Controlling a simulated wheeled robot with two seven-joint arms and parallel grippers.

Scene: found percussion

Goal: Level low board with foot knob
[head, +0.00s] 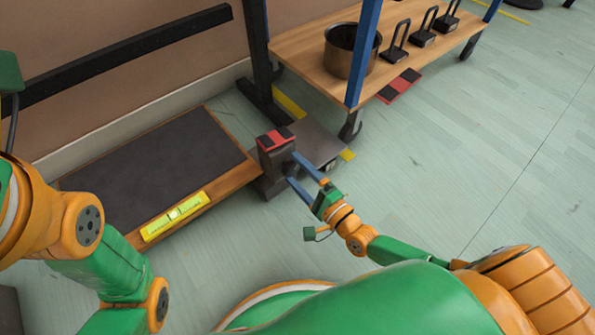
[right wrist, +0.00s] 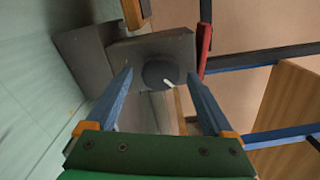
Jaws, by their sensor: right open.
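The low board (head: 150,165) has a dark top and wooden edges and lies near the wall at left. A yellow spirit level (head: 174,215) lies along its front edge; its bubble is too small to read. A dark grey foot block (head: 272,170) with a red and black top stands at the board's right end. The round dark knob (right wrist: 161,74), with a white pointer mark, faces the right wrist camera. My right gripper (head: 292,168) is open, its blue fingers pointing at the knob; in the wrist view they lie to either side of it, apparently short of it. My left gripper is out of view.
A wooden bench (head: 310,50) on blue legs stands behind, holding a metal pot (head: 349,52) and several dark handled weights. A grey plate (head: 315,143) lies on the floor right of the block. The floor at right is clear.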

